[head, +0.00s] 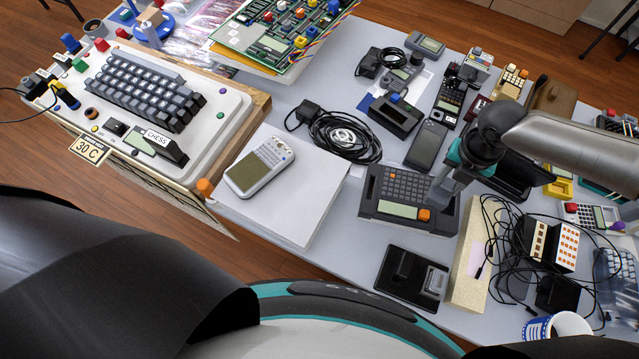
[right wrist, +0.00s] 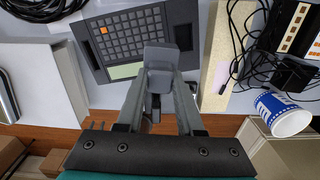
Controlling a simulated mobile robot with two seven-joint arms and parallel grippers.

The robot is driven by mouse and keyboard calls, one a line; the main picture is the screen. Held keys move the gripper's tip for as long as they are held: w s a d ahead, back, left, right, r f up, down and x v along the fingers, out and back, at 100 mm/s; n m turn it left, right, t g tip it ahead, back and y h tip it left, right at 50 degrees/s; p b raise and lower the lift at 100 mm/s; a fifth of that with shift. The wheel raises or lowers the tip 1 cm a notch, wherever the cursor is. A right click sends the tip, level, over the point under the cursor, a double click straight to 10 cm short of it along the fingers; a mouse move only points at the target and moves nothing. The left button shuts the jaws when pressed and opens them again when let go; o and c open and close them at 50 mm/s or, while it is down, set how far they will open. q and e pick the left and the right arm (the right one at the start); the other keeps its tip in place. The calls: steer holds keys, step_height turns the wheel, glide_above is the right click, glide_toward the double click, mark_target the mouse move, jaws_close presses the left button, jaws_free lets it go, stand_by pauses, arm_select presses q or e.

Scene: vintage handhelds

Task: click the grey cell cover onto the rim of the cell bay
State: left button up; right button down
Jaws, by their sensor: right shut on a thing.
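My right gripper (head: 441,186) is over the right side of a dark handheld computer (head: 385,207) with many small keys, a pale screen and an orange button. In the right wrist view the two fingers of this gripper (right wrist: 161,78) are shut on a grey piece, which I take as the cell cover (right wrist: 161,56). It overlaps the right edge of the handheld computer (right wrist: 118,42) in that view. I cannot tell whether it touches it. The cell bay and its rim cannot be made out; the gripper and cover may hide them. My left gripper is not in view.
A black tray (head: 388,282) with grey parts lies in front of the handheld. A cream block (head: 466,283), tangled black cables and a blue-white cup (head: 558,328) stand to the right. A white board (head: 312,213) bearing a calculator (head: 259,167) is to the left.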

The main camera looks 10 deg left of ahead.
steer(key=w+d+f+n+b, duration=0.1)
steer(key=d+f+n+b, duration=0.2)
steer(key=d, duration=0.2)
steer(key=shift+w, duration=0.25)
steer(key=shift+p, duration=0.35)
stand_by(1.0)
steer(key=shift+f, duration=0.15)
stand_by(0.3)
steer(key=shift+f+b, duration=0.85)
steer(key=shift+f, duration=0.05)
steer(key=shift+f+b, duration=0.75)
steer(key=shift+f, duration=0.25)
steer(key=shift+c, duration=2.3)
jaws_free()
steer(key=shift+r, duration=0.1)
